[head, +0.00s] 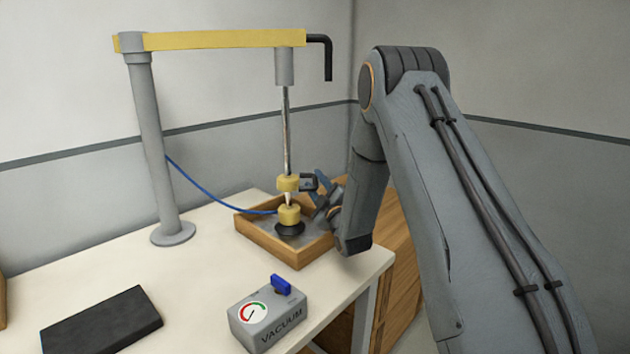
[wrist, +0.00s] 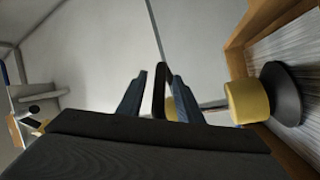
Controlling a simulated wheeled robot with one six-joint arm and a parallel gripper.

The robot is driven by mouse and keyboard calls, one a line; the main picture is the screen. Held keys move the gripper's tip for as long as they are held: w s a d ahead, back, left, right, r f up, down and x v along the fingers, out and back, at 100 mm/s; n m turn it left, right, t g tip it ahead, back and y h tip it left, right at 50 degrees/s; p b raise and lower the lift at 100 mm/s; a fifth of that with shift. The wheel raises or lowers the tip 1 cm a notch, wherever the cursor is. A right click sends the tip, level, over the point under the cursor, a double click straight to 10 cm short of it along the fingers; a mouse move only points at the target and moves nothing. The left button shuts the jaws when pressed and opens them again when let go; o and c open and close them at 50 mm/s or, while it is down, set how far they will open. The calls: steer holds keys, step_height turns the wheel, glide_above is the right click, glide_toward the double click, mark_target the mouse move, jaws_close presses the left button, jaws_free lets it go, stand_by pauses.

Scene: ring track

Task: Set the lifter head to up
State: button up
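The lifter has a yellow beam (head: 225,40) on a grey post, with a thin rod (head: 286,130) hanging from it. A yellow collar (head: 287,184) with a dark handle (head: 307,184) is on the rod. Just below is the yellow lower head (head: 289,214) with a black suction cup (head: 289,230), down in the wooden tray. The head and cup show at right in the wrist view (wrist: 245,101). My gripper (head: 319,190) is at the handle. In the wrist view its fingers (wrist: 160,90) stand apart on either side of the dark handle, with a small gap visible at left.
The wooden tray (head: 262,240) holds a grey sheet (head: 312,228). A grey vacuum box (head: 264,316) with a gauge and a blue lever (head: 280,285) stands in front. A black slab (head: 102,322) lies at front left. A blue hose (head: 205,192) runs from post to head.

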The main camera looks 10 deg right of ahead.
steer(key=shift+w+a+r, duration=0.1)
steer(key=shift+w, duration=0.3)
jaws_close()
step_height(320, 180, up, 19)
steer(key=p, duration=0.3)
jaws_free()
steer(key=shift+f, duration=0.2)
